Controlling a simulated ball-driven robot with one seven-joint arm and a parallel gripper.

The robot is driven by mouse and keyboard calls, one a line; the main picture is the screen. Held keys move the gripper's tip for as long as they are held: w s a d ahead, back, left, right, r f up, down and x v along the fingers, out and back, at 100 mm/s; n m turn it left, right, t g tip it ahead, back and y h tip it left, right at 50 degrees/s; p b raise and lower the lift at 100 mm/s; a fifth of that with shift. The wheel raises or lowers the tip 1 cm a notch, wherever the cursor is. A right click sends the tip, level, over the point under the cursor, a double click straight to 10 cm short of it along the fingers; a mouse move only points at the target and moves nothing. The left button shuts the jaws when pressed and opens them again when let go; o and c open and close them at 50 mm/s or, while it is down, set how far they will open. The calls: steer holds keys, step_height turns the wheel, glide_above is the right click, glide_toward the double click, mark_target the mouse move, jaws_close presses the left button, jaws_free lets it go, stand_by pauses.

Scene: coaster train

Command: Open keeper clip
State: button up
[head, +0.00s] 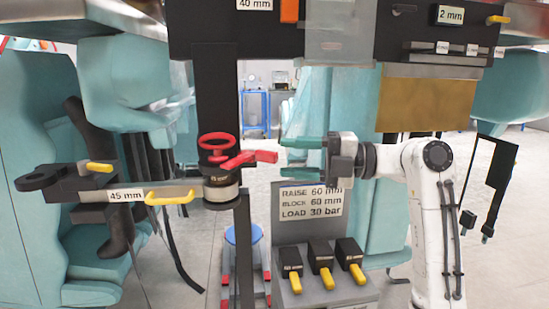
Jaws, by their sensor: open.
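My gripper (290,157) has green fingers pointing left, spread apart, with nothing between them. Just left of the fingertips is a red lever (250,159), on a black round body (221,187) below a red handwheel (218,142); a gap shows between them. An orange block (289,11) sits on the dark beam at the top. I cannot tell for sure which part is the keeper clip.
A plate marked 45 mm (125,195) with yellow handles (170,197) extends left. A grey panel (290,228) with several black blocks with yellow handles stands below my gripper. Teal seats (40,130) flank the area.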

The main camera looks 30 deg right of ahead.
steer(key=v, duration=0.5)
steer(key=shift+s+d, duration=0.2)
steer(key=shift+d, duration=0.1)
steer(key=shift+f, duration=0.1)
